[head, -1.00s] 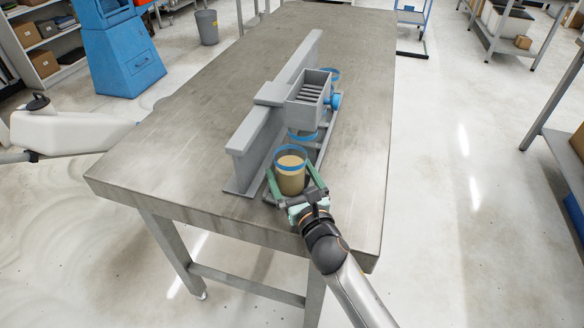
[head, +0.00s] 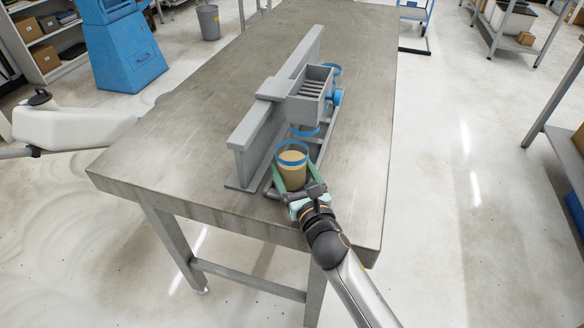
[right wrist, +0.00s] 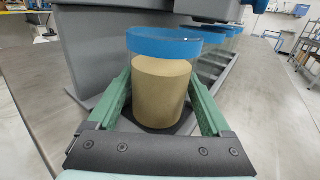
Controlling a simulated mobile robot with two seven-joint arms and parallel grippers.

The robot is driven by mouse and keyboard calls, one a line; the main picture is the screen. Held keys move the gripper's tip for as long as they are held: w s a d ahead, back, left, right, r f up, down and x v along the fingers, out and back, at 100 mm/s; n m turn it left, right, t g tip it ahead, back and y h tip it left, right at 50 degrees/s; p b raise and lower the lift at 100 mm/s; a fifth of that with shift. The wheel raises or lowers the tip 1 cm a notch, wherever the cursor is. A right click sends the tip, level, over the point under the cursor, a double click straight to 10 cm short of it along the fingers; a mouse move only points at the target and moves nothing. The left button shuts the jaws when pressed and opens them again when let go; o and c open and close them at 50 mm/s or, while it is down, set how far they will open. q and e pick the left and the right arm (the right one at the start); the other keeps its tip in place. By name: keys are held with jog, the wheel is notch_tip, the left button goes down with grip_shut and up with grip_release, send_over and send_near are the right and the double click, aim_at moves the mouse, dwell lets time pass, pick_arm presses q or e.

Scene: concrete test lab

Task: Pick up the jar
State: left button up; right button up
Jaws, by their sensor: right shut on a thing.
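The jar (head: 291,172) is clear with a blue band at its top and tan contents. It stands upright at the near end of a grey rail fixture on the table. In the right wrist view the jar (right wrist: 160,90) fills the middle. My right gripper (head: 292,186) is shut on the jar, with a green finger on each side of it; the fingers (right wrist: 160,100) also show in the right wrist view. The jar's lower rear side is hidden from the head view. My left arm comes in at the left edge, and its gripper is not seen.
The grey fixture (head: 258,130) has a tall beam on the left and a slotted hopper (head: 309,90) behind the jar. More blue-banded jars (head: 304,131) stand along the rail. The table (head: 200,140) is bare to the left and right of the fixture.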

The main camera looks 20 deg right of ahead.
grip_shut()
jog(key=shift+r, duration=0.1)
